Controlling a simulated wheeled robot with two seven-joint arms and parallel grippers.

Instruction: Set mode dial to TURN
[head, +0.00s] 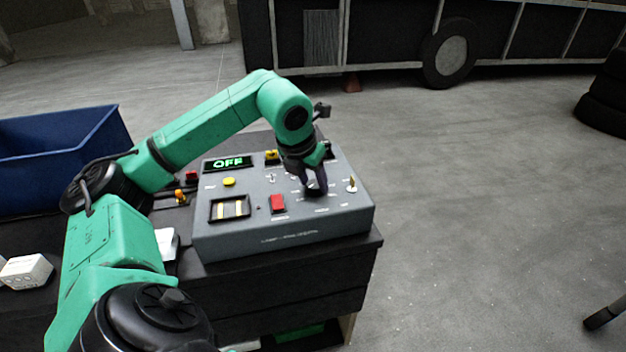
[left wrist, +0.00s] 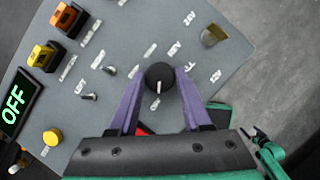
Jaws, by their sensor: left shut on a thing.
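The mode dial (left wrist: 159,78) is a round black knob with a white pointer line on the grey control panel. The purple fingers of my left gripper (left wrist: 158,92) stand on both sides of it, shut on it. In the left wrist view the pointer line points down, toward the gripper's body. In the head view my left gripper (head: 316,184) reaches down onto the right part of the panel (head: 290,232) and hides the dial. A part of my right arm, with a dark end, shows small in the left wrist view (left wrist: 256,136).
The panel carries a green OFF display (head: 228,162), a yellow button (head: 229,182), a red switch (head: 278,203), a brass key-like knob (head: 352,183) and small toggles. It stands on a dark cabinet (head: 290,285). A blue bin (head: 60,150) is at left.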

